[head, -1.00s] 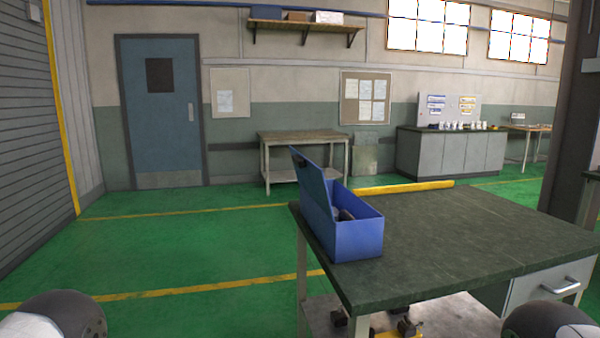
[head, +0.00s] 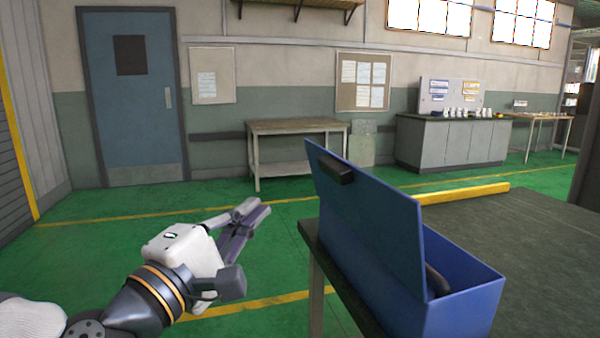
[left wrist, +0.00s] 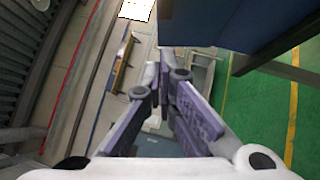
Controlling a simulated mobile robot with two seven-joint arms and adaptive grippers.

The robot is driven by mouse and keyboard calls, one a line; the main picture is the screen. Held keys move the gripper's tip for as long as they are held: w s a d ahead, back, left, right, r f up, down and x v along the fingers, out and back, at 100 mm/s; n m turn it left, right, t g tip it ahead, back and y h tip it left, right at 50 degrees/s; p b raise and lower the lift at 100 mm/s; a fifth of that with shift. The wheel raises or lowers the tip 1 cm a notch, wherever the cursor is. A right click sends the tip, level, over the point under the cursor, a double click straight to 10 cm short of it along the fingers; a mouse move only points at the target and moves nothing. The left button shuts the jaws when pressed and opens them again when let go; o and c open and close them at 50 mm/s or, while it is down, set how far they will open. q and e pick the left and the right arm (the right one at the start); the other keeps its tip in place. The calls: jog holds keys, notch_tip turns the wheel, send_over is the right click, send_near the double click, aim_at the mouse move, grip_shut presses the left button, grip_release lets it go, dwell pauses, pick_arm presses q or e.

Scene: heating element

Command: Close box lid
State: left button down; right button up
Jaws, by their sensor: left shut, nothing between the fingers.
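The blue box (head: 468,292) stands on the dark worktable near its left edge. Its lid (head: 372,205) is raised on the left side, tilted up, with a dark handle (head: 335,168) near its upper corner. A dark curved item (head: 437,281) shows partly inside; the lid hides the rest. My left gripper (head: 250,212) is shut and empty, out over the floor to the left of the lid and apart from it. In the left wrist view the gripper's fingers (left wrist: 170,80) converge, and a blue surface (left wrist: 225,22) fills the upper right. My right gripper is not in view.
The worktable top (head: 535,235) is clear to the right of the box. Open green floor (head: 110,245) lies to the left. A bench (head: 295,128) stands far off by the wall.

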pick_arm(q)
jog(key=b, duration=0.2)
send_near(320, 162)
jog(key=w+a, duration=0.2)
jog(key=d, duration=0.1)
jog(key=w+d, duration=0.2)
jog(key=d, duration=0.1)
jog(key=shift+r+p, duration=0.3)
jog(key=shift+r, duration=0.1)
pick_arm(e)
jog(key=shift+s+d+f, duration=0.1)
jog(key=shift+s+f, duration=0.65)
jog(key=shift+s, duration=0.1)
